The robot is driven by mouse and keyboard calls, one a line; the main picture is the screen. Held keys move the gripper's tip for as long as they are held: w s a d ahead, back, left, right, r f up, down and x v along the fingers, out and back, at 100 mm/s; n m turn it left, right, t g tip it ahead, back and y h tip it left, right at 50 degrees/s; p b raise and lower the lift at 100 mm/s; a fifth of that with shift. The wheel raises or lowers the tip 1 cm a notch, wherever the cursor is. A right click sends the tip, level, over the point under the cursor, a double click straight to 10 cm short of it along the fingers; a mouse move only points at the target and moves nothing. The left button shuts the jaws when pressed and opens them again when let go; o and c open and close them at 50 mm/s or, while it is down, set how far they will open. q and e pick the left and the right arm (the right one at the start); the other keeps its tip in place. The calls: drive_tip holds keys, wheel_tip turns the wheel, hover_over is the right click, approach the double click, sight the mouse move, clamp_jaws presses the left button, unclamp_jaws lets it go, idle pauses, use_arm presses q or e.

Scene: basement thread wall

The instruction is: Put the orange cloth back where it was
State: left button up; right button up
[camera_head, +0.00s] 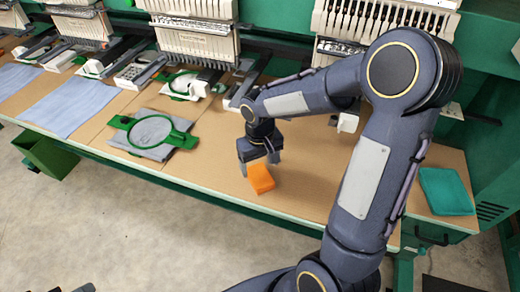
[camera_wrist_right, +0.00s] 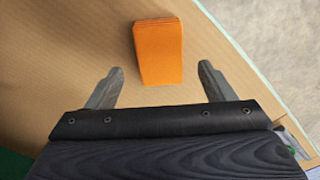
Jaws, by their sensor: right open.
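The orange cloth (camera_head: 261,178) is a small folded block lying on the brown table near its front edge. It also shows in the right wrist view (camera_wrist_right: 159,53), just beyond and between the fingertips. My right gripper (camera_head: 258,166) is open with its fingers pointing down at the cloth. In the right wrist view my right gripper (camera_wrist_right: 160,80) has a finger on either side, with a gap between each finger and the cloth. My left gripper is not in view.
A green hoop (camera_head: 151,131) with grey fabric lies left on the table (camera_head: 215,160). Blue cloths (camera_head: 66,104) lie farther left, and a teal cloth (camera_head: 445,191) lies at the right. Embroidery machine heads (camera_head: 198,42) stand along the back. Bare table surrounds the orange cloth.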

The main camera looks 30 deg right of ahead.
sight(260, 176)
wheel_tip(260, 176, up, 6)
drive_tip(key=s+a+r+t+y, duration=0.2)
drive_tip(key=s, duration=0.6)
drive_tip(key=s+a+r+m+t+y, duration=0.1)
drive_tip(key=s+a+r+t, duration=0.1)
drive_tip(key=s, duration=0.7)
drive_tip(key=shift+r+t+y, duration=0.4)
drive_tip(key=shift+r+t, duration=0.2)
drive_tip(key=shift+t, duration=0.2)
